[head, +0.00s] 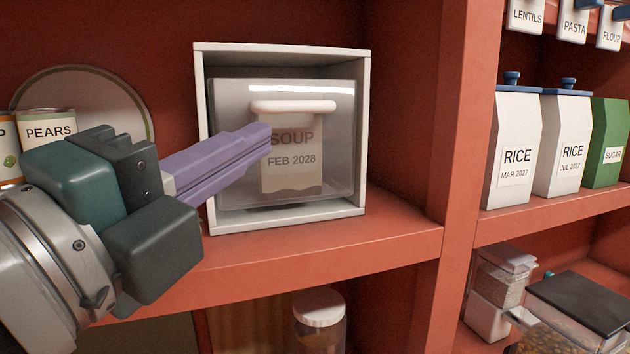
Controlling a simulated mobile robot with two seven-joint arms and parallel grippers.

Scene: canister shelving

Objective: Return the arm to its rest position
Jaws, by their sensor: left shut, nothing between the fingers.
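My left gripper (266,140) comes in from the left with its purple fingers shut and empty. The fingertips are in front of the clear front panel of a white box (283,50); I cannot tell whether they touch it. Behind the panel stands a container (290,183) labelled SOUP FEB 2028, partly hidden by the fingers. A pale bar handle (291,106) runs across the upper part of the panel. My right gripper is not in view.
A can marked PEARS (48,124) and a round plate-like disc (95,88) stand behind my arm. A red upright (459,120) divides this bay from the right one, which holds RICE cartons (513,150) and a green SUGAR carton (606,140). A jar (319,310) stands below.

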